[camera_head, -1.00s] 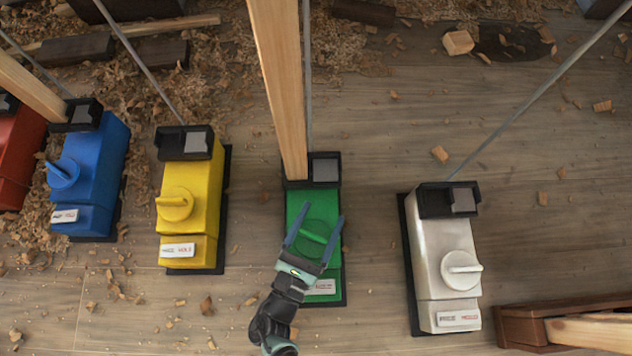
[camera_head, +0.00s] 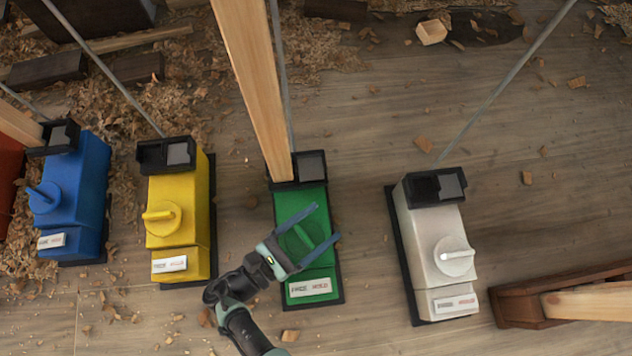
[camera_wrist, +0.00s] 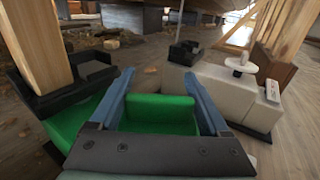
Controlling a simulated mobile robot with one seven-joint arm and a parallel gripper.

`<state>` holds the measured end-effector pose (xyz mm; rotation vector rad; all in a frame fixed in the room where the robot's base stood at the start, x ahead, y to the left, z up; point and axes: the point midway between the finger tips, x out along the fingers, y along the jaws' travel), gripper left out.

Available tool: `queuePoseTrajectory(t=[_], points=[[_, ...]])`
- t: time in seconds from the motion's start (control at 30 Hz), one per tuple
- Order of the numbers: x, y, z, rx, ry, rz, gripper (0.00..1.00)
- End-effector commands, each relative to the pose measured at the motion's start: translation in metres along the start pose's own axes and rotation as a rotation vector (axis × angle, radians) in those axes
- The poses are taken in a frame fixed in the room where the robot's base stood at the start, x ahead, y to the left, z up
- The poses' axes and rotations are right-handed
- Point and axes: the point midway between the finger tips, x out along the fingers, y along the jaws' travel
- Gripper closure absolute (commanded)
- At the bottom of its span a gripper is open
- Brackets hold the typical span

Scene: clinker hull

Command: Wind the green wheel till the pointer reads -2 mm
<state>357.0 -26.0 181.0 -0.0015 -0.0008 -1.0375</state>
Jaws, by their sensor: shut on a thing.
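The green box (camera_head: 312,198) stands on the floor in the middle of the head view, with its round green wheel (camera_head: 302,240) on top. My gripper (camera_head: 326,222) reaches in from the lower left, with its blue fingers either side of the wheel and shut on it. In the wrist view, part of the green wheel (camera_wrist: 160,108) shows between the fingers. The green box has a black housing with a grey panel (camera_head: 312,165) at its far end and a white label (camera_head: 310,287) at its near end. I cannot make out a pointer or scale reading.
A yellow box (camera_head: 178,200) and a blue box (camera_head: 75,190) stand left, a white box (camera_head: 435,235) right. A wooden prop (camera_head: 252,85) and thin rods rise from the boxes. A wooden frame (camera_head: 520,305) lies lower right. Shavings litter the floor.

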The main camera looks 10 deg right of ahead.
Motion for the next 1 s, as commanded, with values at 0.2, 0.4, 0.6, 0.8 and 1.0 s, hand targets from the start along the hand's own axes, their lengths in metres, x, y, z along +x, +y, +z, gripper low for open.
queuePoseTrajectory(t=[0.2, 0.4, 0.6, 0.8, 1.0], points=[[-0.0004, -0.0002, -0.0013, 0.001, 0.004, -0.003, 0.76], [-0.0004, -0.0002, -0.0014, 0.001, 0.004, -0.002, 0.18], [-0.0003, -0.0002, -0.001, 0.001, 0.003, -0.003, 0.0], [-0.0001, -0.0001, -0.0006, 0.001, 0.002, -0.003, 0.0], [-0.0005, 0.0, -0.0003, 0.001, 0.001, -0.003, 0.0]])
